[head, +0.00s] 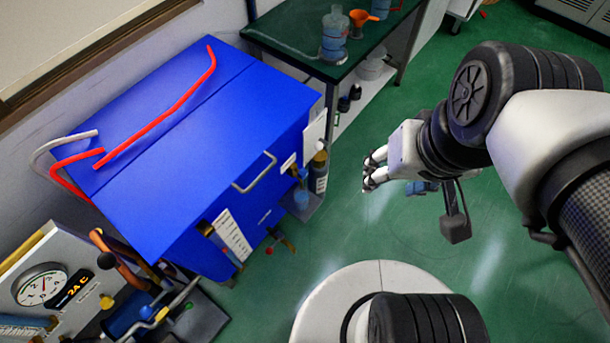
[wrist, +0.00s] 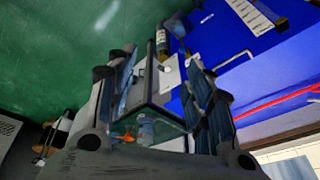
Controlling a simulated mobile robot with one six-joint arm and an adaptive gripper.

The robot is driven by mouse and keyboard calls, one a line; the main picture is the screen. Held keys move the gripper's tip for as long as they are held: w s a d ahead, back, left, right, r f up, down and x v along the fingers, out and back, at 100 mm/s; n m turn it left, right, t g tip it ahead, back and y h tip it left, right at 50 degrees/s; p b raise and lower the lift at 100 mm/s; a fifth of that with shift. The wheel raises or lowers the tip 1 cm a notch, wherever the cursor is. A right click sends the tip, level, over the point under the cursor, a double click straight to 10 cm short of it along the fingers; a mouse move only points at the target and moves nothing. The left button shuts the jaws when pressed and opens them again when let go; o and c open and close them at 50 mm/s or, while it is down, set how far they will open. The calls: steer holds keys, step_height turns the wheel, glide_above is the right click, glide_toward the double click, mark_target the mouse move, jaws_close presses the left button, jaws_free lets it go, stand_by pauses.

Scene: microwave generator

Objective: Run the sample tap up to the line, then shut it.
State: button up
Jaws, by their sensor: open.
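The blue cabinet (head: 195,150) stands left of centre in the head view. On its right side a small ledge (head: 303,212) holds a small blue container (head: 301,198) and a labelled cylinder (head: 320,172). A small brownish fitting (head: 292,168) sits above the container; I cannot tell if it is the sample tap. A red-handled valve (head: 279,240) is low on the front. Any fill line and liquid level are too small to see. My gripper (head: 371,170) is open and empty, right of the ledge and apart from it. Its fingers frame the wrist view (wrist: 165,80).
A dark green table (head: 290,45) at the back bears a blue-tinted jug (head: 334,38) and an orange funnel (head: 362,18). A panel with a gauge (head: 42,286) and pipes stands at lower left. The green floor (head: 350,235) between cabinet and arm is clear.

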steer(key=w+f+m+g+y+p, duration=0.3)
steer(key=w+f+m+g+y, duration=0.2)
steer(key=w+f+m+y, duration=0.95)
steer(key=m+t+p, duration=0.2)
steer(key=m+t, duration=1.1)
steer(key=m, duration=0.1)
glide_toward(306, 176)
steer(key=shift+h, duration=0.45)
steer(key=x, duration=0.3)
steer(key=b+x, duration=0.1)
steer(key=x, duration=0.2)
steer(key=r+b+x, duration=0.1)
steer(key=x, duration=0.2)
steer(key=shift+s+a+r, duration=0.1)
steer(key=shift+a, duration=0.2)
steer(key=shift+c, duration=0.2)
steer(key=c, duration=1)
steer(key=shift+n+b, duration=0.5)
steer(key=shift+n, duration=1.05)
